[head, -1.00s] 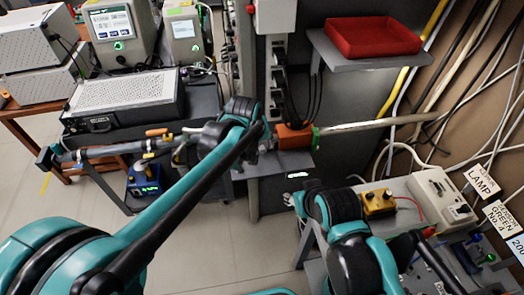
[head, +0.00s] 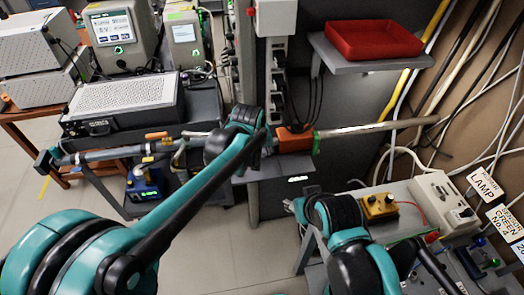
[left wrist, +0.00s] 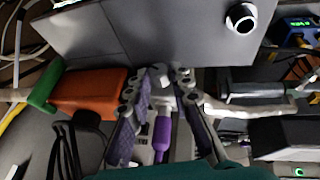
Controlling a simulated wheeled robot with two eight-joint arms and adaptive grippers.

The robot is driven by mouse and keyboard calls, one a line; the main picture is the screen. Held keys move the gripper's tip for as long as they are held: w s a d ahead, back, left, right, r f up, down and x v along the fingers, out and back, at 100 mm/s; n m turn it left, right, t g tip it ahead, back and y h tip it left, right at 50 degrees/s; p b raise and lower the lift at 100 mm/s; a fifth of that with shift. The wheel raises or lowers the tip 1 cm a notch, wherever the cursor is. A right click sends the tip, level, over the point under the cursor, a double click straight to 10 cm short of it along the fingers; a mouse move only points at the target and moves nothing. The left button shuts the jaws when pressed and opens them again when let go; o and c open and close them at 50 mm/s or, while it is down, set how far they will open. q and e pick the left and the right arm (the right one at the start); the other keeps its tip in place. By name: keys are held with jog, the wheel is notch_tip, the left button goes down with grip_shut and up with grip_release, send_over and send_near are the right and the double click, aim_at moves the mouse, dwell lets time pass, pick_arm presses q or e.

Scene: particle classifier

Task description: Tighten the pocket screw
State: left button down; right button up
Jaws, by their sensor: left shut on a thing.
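My left gripper (left wrist: 171,76) is shut at its fingertips on a small part, which looks like the pocket screw, beside the orange block (left wrist: 92,92). The fingertips largely hide the screw. A purple handle-like piece (left wrist: 162,135) shows between the purple-padded fingers. In the head view, my left arm reaches to the orange block (head: 294,139) on the grey stand, and the fingertips are too small to make out. My right arm comes up at the lower right; its gripper does not show clearly.
A long pale tube (head: 375,128) runs right from the orange block, with a green collar (left wrist: 44,88) beside the block. A red tray (head: 373,39) sits on a shelf above. A yellow box (head: 379,205) stands on the right bench. Cables hang along the right wall.

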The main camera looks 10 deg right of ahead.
pick_arm(q)
jog(key=shift+d+r+y+p, duration=0.15)
jog(key=shift+d+y+p, duration=0.15)
jog(key=shift+y+p, duration=0.5)
jog(key=y, duration=0.1)
jog(key=y+p, duration=0.1)
jog(key=shift+d+m+y, duration=0.25)
jog(key=shift+m+y, duration=0.05)
jog(key=shift+m, duration=0.1)
jog(key=y, duration=0.2)
jog(key=shift+d+f+m+y, duration=0.2)
jog(key=shift+d+m+y, duration=0.05)
jog(key=shift+m+y, duration=0.05)
jog(key=shift+d+f+m+y, duration=0.1)
jog(key=shift+m+y, duration=0.1)
jog(key=shift+y, duration=0.6)
jog(key=shift+d+f+m+y, duration=0.1)
jog(key=shift+m+y, duration=0.1)
jog(key=shift+y, duration=0.6)
jog(key=c, duration=1.3)
grip_release()
jog(key=shift+c, duration=0.2)
